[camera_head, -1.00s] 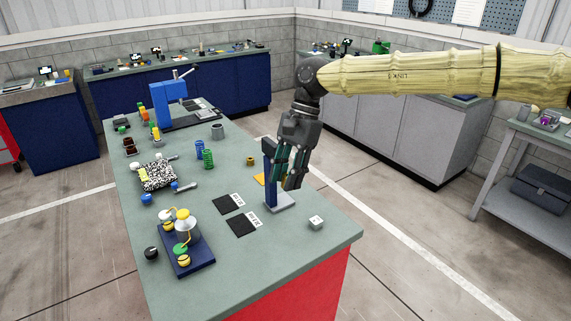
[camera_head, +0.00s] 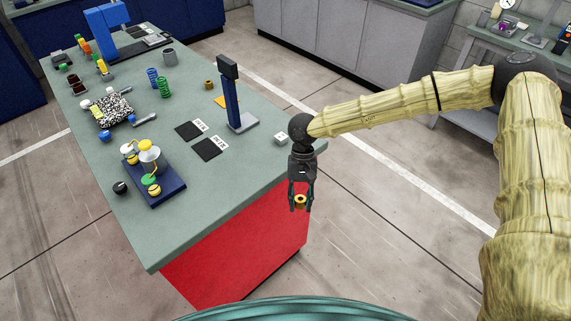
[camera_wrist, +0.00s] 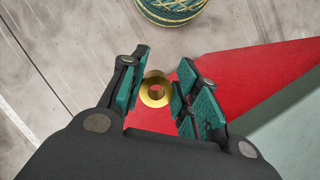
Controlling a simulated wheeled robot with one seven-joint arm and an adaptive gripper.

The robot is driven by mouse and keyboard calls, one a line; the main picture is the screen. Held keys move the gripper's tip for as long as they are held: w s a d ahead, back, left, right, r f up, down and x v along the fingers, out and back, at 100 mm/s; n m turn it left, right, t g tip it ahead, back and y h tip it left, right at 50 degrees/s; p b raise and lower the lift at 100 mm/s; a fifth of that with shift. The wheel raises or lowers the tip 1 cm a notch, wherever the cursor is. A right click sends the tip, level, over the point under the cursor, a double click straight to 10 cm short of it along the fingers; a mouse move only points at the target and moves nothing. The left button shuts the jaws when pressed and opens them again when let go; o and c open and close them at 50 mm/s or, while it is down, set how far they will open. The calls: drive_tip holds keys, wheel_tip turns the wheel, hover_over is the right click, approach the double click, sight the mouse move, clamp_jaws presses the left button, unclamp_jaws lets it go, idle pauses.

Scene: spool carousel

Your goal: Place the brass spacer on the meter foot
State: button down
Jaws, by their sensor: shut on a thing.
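My gripper (camera_head: 300,203) hangs off the near right corner of the table, above the floor. It is shut on the brass spacer (camera_head: 300,199), a short gold ring with a hole. In the wrist view the brass spacer (camera_wrist: 146,98) sits between the green finger pads of my gripper (camera_wrist: 160,92). A stand that looks like the meter, with a blue column (camera_head: 231,102) and a dark head, rises near the table's right edge. Its flat grey foot (camera_head: 245,124) rests on the table, up and left of my gripper. The foot's visible top looks bare.
A white cube (camera_head: 281,138) lies near the right corner. Two dark labelled mats (camera_head: 207,150) lie left of the foot. Another brass-coloured ring (camera_head: 209,84) stands farther back. A blue board with jars (camera_head: 155,186) is at the left. The near table surface (camera_head: 190,225) is clear.

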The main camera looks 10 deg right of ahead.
drive_tip(key=s+d+f+n+h, duration=0.1)
drive_tip(key=d+f, duration=0.3)
drive_tip(key=f, duration=0.8)
drive_tip(key=shift+s+d+f+n, duration=0.15)
drive_tip(key=shift+s+f+n, duration=0.25)
drive_tip(key=shift+s+n, duration=0.3)
drive_tip(key=shift+s, duration=0.15)
drive_tip(key=shift+d, duration=0.1)
